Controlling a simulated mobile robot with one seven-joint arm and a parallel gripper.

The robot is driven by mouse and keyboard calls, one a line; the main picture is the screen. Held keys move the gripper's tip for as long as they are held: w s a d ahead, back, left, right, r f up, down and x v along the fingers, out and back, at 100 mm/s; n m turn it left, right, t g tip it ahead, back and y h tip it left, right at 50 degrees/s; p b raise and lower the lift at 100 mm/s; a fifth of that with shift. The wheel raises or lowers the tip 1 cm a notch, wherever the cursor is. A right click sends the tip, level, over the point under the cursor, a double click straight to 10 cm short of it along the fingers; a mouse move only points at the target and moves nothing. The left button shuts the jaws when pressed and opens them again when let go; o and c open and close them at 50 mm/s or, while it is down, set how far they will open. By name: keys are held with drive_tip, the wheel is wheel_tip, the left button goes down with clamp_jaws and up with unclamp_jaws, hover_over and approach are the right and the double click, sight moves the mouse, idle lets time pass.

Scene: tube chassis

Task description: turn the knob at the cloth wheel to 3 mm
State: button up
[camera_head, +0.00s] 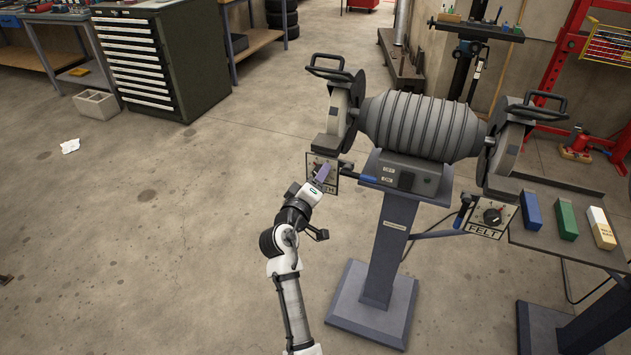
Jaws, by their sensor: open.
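A grey polishing machine (420,125) stands on a blue-grey pedestal, with a wheel at each end. Below the left wheel (338,108) is a small plate (335,186) with dark lettering, mostly covered by my gripper; I can read only its last letters. The knob on this plate is hidden or too small to tell, so its setting cannot be read. My gripper (323,172) is in front of this plate, its fingers pointing at it, open; contact cannot be told. Below the right wheel (505,140) is a plate marked FELT with a dark knob (492,216).
A blue-handled lever (366,179) sticks out right of the left plate. A side table (540,238) at right holds blue, green and yellow-white blocks. A drawer cabinet (150,60) stands at back left. The floor to the left is mostly clear.

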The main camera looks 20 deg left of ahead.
drive_tip(key=s+b, duration=0.3)
drive_tip(key=s, duration=1)
drive_tip(key=shift+s+a, duration=0.25)
drive_tip(key=shift+s, duration=0.15)
